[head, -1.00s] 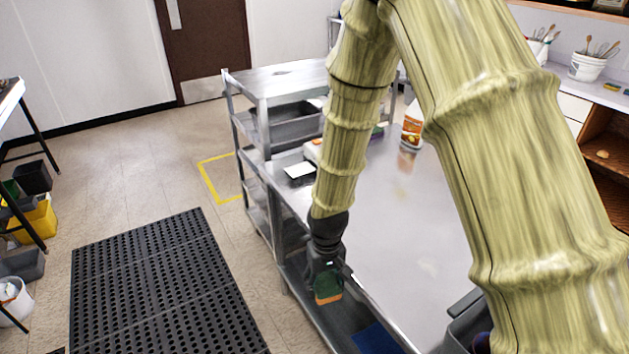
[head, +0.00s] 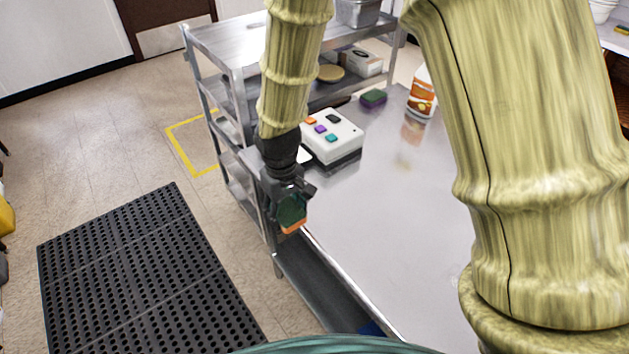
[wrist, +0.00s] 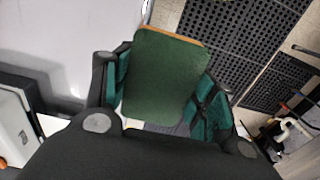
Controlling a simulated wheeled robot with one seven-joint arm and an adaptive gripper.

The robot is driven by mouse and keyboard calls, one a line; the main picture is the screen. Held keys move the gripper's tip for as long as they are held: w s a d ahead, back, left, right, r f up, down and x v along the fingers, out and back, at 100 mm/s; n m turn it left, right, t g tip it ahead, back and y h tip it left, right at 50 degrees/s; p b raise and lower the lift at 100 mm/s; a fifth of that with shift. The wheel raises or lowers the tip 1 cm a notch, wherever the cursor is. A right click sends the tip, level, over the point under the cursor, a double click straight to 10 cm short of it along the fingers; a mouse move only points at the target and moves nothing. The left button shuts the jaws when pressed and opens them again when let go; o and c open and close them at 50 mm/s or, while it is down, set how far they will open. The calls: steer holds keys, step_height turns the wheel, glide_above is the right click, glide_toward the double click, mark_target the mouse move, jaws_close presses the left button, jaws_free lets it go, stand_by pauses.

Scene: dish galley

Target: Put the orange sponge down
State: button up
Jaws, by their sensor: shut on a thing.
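The orange sponge (head: 293,227) has a dark green scouring side and an orange edge. My gripper (head: 289,207) is shut on it and holds it near the left edge of the steel table (head: 400,215). In the wrist view the sponge (wrist: 165,80) shows its green face between the two fingers, with a thin orange strip along its far edge. The wrist view shows floor mat beyond the sponge and table top to its left. I cannot tell how high the sponge is above the table's level.
A white box with coloured buttons (head: 333,138) stands on the table near my wrist. A purple and green sponge (head: 373,97) and an orange-labelled bottle (head: 422,93) are farther back. A steel shelf cart (head: 235,45) stands behind. The table's middle is clear. A black mat (head: 145,275) lies on the floor.

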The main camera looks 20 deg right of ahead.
steer(key=p, duration=0.4)
glide_above(318, 192)
steer(key=shift+f, duration=0.7)
steer(key=shift+f+p, duration=1.1)
steer(key=shift+f, duration=0.65)
steer(key=shift+f, duration=0.15)
steer(key=o, duration=1.3)
steer(key=shift+o, duration=0.2)
step_height(318, 192, up, 12)
steer(key=b, duration=0.4)
steer(key=shift+r, duration=0.2)
